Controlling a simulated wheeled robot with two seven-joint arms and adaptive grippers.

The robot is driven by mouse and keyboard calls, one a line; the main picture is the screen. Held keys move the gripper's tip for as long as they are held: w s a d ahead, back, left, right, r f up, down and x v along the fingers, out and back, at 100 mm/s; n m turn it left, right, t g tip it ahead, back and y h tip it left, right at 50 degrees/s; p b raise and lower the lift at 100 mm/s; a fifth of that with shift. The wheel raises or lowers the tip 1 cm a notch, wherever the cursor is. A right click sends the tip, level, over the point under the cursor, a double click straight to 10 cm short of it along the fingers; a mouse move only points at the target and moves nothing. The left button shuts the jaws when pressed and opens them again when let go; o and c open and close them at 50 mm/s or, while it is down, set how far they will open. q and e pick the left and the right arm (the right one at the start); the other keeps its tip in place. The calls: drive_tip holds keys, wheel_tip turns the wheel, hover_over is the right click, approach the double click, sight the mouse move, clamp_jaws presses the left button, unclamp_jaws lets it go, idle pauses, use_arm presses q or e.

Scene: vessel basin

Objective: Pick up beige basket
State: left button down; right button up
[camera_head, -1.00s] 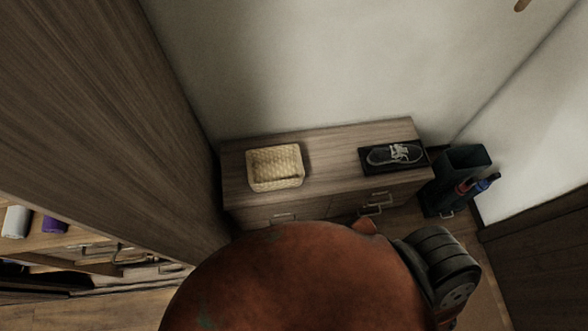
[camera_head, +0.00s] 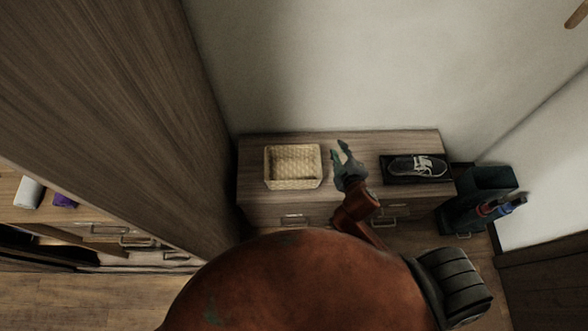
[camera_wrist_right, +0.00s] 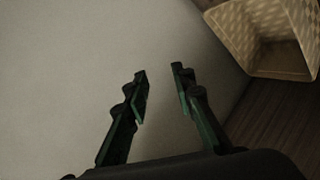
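The beige basket (camera_head: 292,182) is a woven, open-topped rectangular box, upright and empty on the left part of the low wooden cabinet. My right gripper (camera_head: 340,150) is above the cabinet, just right of the basket and apart from it. In the right wrist view the gripper (camera_wrist_right: 160,75) has its two fingers spread with nothing between them. The basket also shows in that view at the upper right (camera_wrist_right: 235,35), partly cut off by the frame edge. My left gripper is not in view.
The wooden cabinet (camera_head: 350,145) stands against the pale wall. A tray with a dark shoe (camera_head: 416,167) sits at its right end. A dark bin (camera_head: 490,180) with bottles stands right of it. A tall wooden panel (camera_head: 110,110) rises close on the left.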

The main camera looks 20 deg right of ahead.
drive_tip(key=w+a+r+n+t+y, duration=0.2)
drive_tip(key=w+a+r+n+y, duration=0.25)
drive_tip(key=a+r+n, duration=0.35)
drive_tip(key=w+a+r+n+t+y, duration=0.4)
drive_tip(key=a+n, duration=0.3)
drive_tip(key=a, duration=0.4)
drive_tip(key=s+a+f+n+g+y, duration=0.2)
drive_tip(key=a+n+g+y, duration=0.15)
drive_tip(key=a+n, duration=0.25)
drive_tip(key=s+a+f+n+g+y, duration=0.1)
drive_tip(key=a+f+n+g+y, duration=0.1)
drive_tip(key=a+n+g+y, duration=0.25)
drive_tip(key=n+g+h, duration=0.8)
drive_tip(key=n+h, duration=0.2)
drive_tip(key=n, duration=0.6)
hover_over(291, 184)
drive_tip(key=d, duration=0.2)
drive_tip(key=shift+y, duration=0.25)
drive_tip(key=f, duration=2.3)
drive_tip(key=shift+s+f, duration=0.15)
drive_tip(key=shift+s, duration=0.15)
wheel_tip(291, 184, down, 3)
drive_tip(key=shift+w+d+r+b, duration=0.1)
drive_tip(key=shift+w+r+b, duration=0.1)
drive_tip(key=shift+b, duration=0.1)
drive_tip(key=x, duration=0.1)
drive_tip(key=b+x, duration=0.1)
drive_tip(key=x, duration=0.3)
drive_tip(key=shift+s+f, duration=0.3)
drive_tip(key=shift+s, duration=0.05)
